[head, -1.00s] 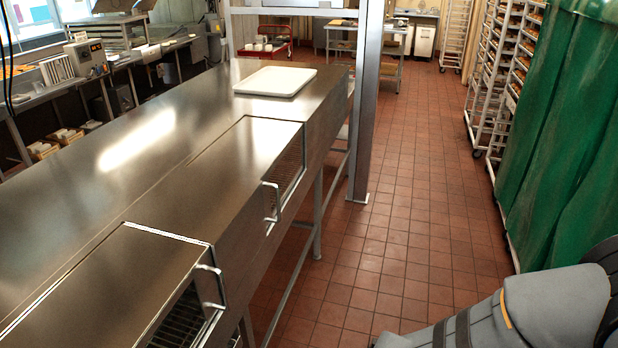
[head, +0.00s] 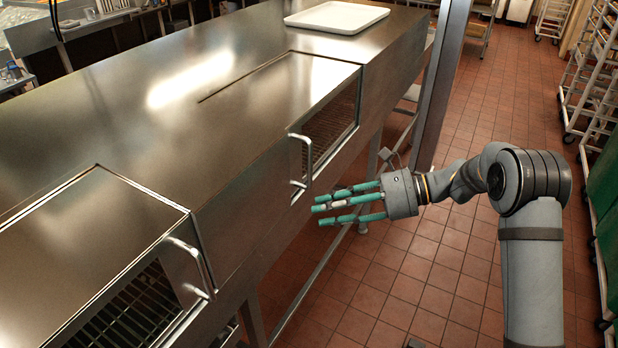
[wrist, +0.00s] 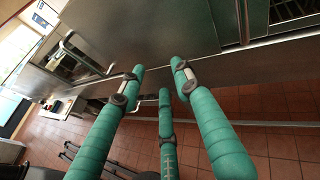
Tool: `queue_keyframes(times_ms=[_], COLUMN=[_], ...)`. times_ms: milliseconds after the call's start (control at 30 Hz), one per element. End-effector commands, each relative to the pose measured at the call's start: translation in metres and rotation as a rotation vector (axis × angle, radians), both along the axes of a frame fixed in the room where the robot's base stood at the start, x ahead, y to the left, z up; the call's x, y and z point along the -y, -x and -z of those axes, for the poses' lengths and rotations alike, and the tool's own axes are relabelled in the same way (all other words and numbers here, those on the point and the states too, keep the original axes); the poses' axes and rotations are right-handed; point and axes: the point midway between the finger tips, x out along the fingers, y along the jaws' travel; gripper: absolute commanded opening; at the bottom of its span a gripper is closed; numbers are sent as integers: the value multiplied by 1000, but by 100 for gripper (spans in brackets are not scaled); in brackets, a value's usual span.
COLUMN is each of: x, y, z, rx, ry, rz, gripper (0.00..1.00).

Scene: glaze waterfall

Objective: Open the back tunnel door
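The back tunnel door (head: 351,108) is on the side of the long steel tunnel, in the upper middle of the head view. Wire grating shows behind its frame. Its bar handle (head: 308,165) stands upright at the near edge of the frame. My gripper (head: 322,207) is below and to the right of this handle in the head view, apart from it, with its teal fingers pointing at the tunnel side. In the wrist view the fingers (wrist: 158,75) are spread and hold nothing. A nearer door (head: 130,305) with its own handle (head: 195,268) is at lower left.
A white tray (head: 337,17) lies on the far end of the steel top (head: 215,100). A steel post (head: 446,80) rises behind my gripper. White racks (head: 590,90) stand at the right. The tiled floor (head: 440,265) around my arm is clear.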

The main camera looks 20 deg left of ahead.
Motion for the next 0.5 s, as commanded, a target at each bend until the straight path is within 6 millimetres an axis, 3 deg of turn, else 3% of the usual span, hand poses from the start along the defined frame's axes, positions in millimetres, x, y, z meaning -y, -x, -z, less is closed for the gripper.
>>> queue_keyframes(times_ms=[33,100,200,367,500], x=[0,5,13,16,-2], y=[-27,-58,-88,-108,-109], z=[2,-10,-23,-35,-38], rx=[-52,-109,-164,-196,-199], ry=[-62,-142,-230,-292,-297], rz=[74,156,233,282,285], gripper=[33,33,33,33,33])
